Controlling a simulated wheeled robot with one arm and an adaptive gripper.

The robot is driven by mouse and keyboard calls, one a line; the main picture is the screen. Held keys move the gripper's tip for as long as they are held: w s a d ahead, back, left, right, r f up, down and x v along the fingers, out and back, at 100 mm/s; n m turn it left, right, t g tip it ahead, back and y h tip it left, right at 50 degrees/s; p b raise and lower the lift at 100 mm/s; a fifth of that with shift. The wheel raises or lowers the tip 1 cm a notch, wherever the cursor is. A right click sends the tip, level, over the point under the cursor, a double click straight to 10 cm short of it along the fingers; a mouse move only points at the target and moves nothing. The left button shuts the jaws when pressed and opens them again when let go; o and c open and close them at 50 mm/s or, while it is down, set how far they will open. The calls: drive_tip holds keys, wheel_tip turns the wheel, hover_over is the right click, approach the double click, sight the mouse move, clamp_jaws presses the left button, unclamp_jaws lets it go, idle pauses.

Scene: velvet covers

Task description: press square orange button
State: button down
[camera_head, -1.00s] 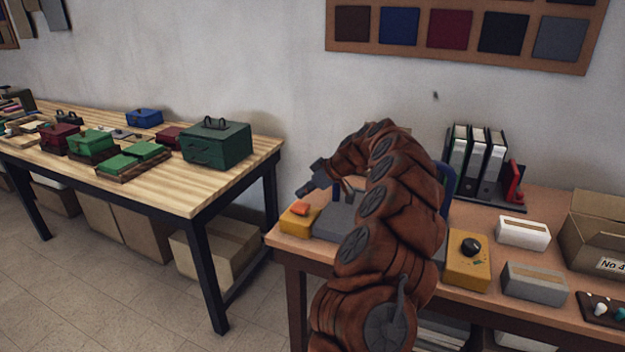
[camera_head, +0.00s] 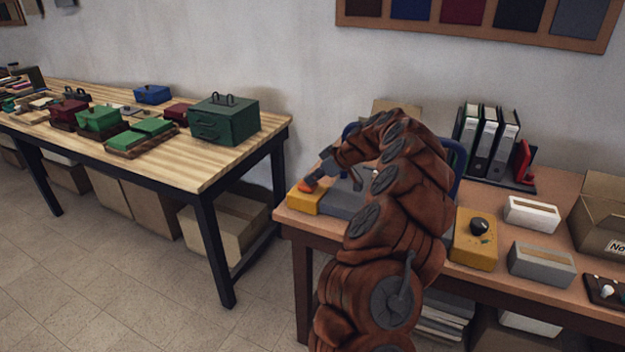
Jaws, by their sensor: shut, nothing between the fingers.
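The orange button (camera_head: 308,187) sits on top of a yellow box (camera_head: 305,202) at the left front corner of the brown desk. My gripper (camera_head: 312,179) is shut and empty, with its tip down at the button. It looks to be touching the button or just above it; I cannot tell which. The gripper partly hides the button, so its square shape and whether it is pressed in do not show. My arm arches over the desk from the front.
A grey device (camera_head: 345,204) lies right of the yellow box, partly behind my arm. A second yellow box with a black knob (camera_head: 474,240), a white box (camera_head: 532,214), a grey box (camera_head: 541,264) and binders (camera_head: 487,140) stand further right. A wooden table (camera_head: 215,168) stands left, across a gap.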

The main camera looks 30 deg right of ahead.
sight(314, 185)
drive_tip(key=shift+f+b, duration=0.8)
drive_tip(key=shift+f, duration=0.1)
drive_tip(key=shift+s+a+f, duration=0.1)
drive_tip(key=shift+s+f, duration=0.05)
drive_tip(key=shift+f, duration=0.2)
drive_tip(key=shift+r+b, duration=0.35)
drive_tip(key=shift+r, duration=0.1)
drive_tip(key=r, duration=0.5)
drive_tip(key=shift+s+d+b, duration=0.1)
drive_tip(key=shift+d+b, duration=0.15)
drive_tip(key=shift+b, duration=0.05)
drive_tip(key=v, duration=0.9)
drive_tip(key=shift+r+b, duration=0.25)
drive_tip(key=shift+b, duration=0.15)
